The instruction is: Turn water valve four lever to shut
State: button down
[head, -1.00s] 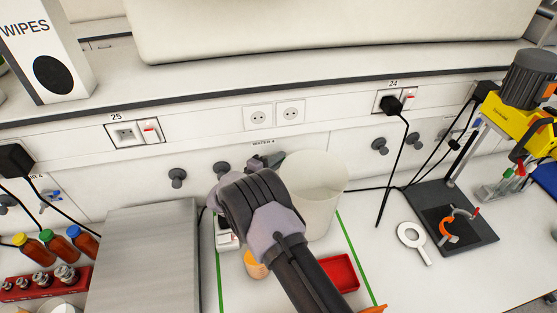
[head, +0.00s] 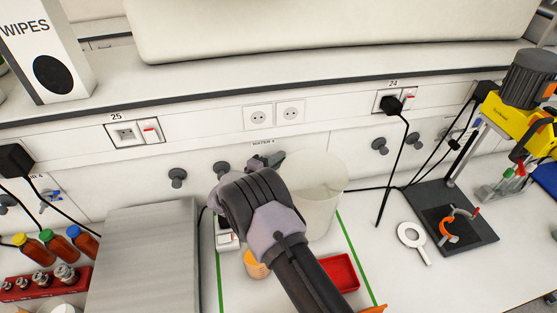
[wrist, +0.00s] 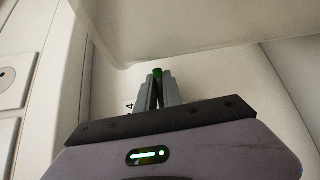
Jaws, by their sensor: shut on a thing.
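The water valve four lever shows in the wrist view as a small green tip (wrist: 157,73) between my fingertips. My gripper (wrist: 158,90) is shut on it. In the head view my gripper (head: 268,160) is at the back panel, just below the "WATER 4" label (head: 263,141). My wrist and fingers hide the lever and most of the valve there. I cannot tell the lever's angle from these views.
A white translucent bucket (head: 318,195) stands right beside my gripper. Dark knobs (head: 178,177) are on the panel to the left. A grey metal box (head: 145,260) stands left of my arm. A red tray (head: 342,272) and an orange-yellow cup (head: 256,264) lie near my forearm.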

jog(key=shift+w+n+t+y, duration=0.2)
jog(key=shift+n+t+y, duration=0.2)
jog(key=shift+n+y, duration=0.2)
jog(key=c, duration=1.8)
grip_release()
jog(key=shift+a, duration=0.1)
jog(key=b+v, duration=0.1)
jog(key=v, duration=1.6)
jog(key=shift+s, duration=0.25)
